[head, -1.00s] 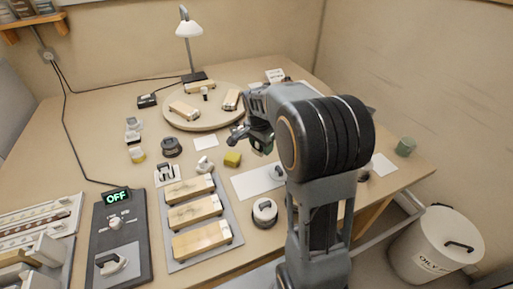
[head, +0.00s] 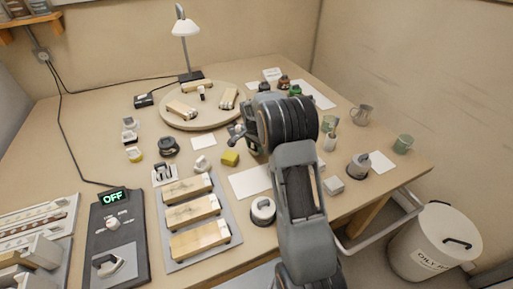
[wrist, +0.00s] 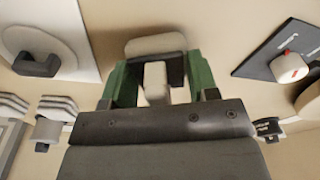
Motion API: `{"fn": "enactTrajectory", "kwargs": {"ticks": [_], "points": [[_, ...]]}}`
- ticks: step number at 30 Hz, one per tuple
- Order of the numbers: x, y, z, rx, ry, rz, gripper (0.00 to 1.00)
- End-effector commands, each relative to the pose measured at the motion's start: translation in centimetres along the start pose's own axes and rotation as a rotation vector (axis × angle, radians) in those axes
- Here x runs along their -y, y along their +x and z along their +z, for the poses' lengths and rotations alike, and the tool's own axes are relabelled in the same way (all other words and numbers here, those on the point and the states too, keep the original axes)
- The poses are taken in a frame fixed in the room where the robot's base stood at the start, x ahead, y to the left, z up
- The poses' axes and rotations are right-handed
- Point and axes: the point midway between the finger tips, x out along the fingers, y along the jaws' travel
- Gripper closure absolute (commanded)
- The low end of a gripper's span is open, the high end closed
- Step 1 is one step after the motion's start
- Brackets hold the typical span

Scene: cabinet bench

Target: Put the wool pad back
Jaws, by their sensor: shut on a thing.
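My gripper (wrist: 156,88), with green fingers, is shut on the pale upright handle of a pale pad (wrist: 155,45) in the wrist view. The pad has a light, rounded edge and a darker underside; I take it for the wool pad but cannot read a label. In the head view my arm hides the held pad and most of the gripper. A white sheet (head: 248,182) lies partly behind my arm.
A grey tray (head: 228,246) holds wooden blocks.

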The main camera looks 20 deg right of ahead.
Motion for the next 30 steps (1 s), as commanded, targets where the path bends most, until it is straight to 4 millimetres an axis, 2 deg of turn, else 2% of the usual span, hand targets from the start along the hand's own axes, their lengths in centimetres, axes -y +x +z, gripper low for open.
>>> {"fn": "enactTrajectory", "kwargs": {"ticks": [3,14,15,21,23,30], "points": [[-0.03,1.07,0.16,0.000,0.000,0.000,0.68],[-0.03,1.44,0.21,0.000,0.000,0.000,0.68],[-0.03,1.40,0.20,0.000,0.000,0.000,0.44],[-0.03,1.35,0.20,0.000,0.000,0.000,0.25],[-0.04,1.34,0.20,0.000,0.000,0.000,0.20],[-0.03,1.17,0.17,0.000,0.000,0.000,0.20]]}}
